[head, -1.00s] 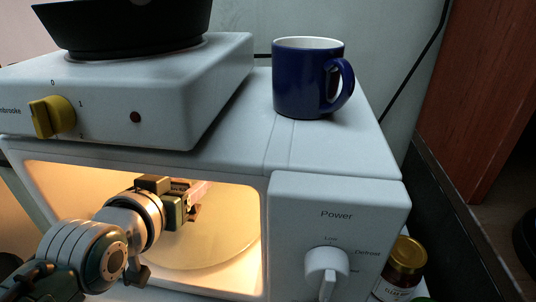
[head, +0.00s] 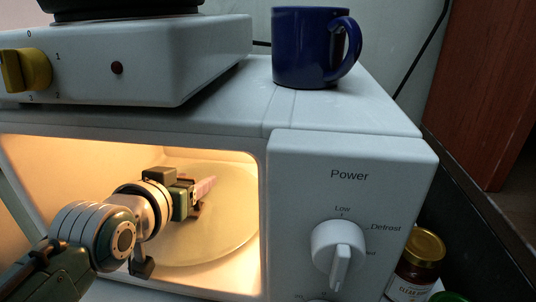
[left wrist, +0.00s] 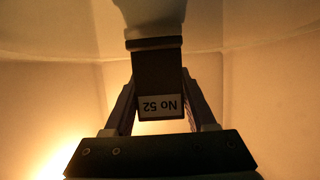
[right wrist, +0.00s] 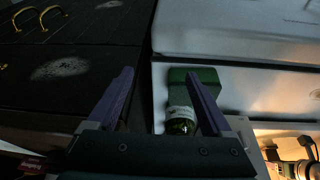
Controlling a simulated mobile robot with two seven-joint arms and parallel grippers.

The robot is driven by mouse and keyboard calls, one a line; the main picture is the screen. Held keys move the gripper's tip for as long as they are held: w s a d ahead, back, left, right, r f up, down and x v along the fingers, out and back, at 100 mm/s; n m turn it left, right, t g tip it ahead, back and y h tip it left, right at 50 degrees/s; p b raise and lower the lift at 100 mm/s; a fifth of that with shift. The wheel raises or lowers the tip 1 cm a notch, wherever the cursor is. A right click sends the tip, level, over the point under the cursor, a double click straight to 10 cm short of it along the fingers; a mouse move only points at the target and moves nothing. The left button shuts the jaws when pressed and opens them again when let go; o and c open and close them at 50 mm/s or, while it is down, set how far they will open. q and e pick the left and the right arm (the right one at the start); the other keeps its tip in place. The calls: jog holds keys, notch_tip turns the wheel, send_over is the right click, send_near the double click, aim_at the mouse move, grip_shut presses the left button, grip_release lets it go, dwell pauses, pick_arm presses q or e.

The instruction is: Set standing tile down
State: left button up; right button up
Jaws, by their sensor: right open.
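My left gripper (head: 205,189) reaches into the lit microwave, above its round plate (head: 225,240). In the left wrist view its fingers (left wrist: 158,85) press both sides of a dark brown piece (left wrist: 158,70) with an upside-down label reading "No 52". A pale, rounded shape joins that piece at the top. I cannot tell for sure that this is the tile; in the head view it is mostly hidden by the gripper. My right gripper (right wrist: 160,72) is open and outside the microwave. A green-topped jar (right wrist: 182,116) shows beyond its fingers.
The microwave (head: 350,155) has a power knob on its right panel. A blue mug (head: 303,50) and a hotplate (head: 180,60) with a dark pan (head: 120,8) stand on top. A gold-lidded jar (head: 418,260) stands to the right. The opening's walls surround my left arm.

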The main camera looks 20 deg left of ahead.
pick_arm(q)
jog(key=o, duration=0.4)
jog(key=shift+r, duration=0.15)
pick_arm(e)
jog(key=shift+r, duration=0.15)
pick_arm(q)
jog(key=p+v, duration=0.3)
jog(key=v, duration=0.8)
jog(key=shift+s+d, duration=0.15)
jog(key=shift+s, duration=0.25)
jog(key=s+d+f+m+g+h, duration=0.1)
jog(key=s+d+m+g, duration=0.1)
jog(key=s, duration=0.6)
jog(key=s+d+m+g+h, duration=0.2)
jog(key=s+d+g, duration=0.3)
jog(key=s+g, duration=0.2)
jog(key=shift+s+d+f+m, duration=0.2)
jog(key=shift+s+f+m, duration=0.1)
jog(key=shift+s+f, duration=0.1)
pick_arm(e)
notch_tip(320, 180, up, 3)
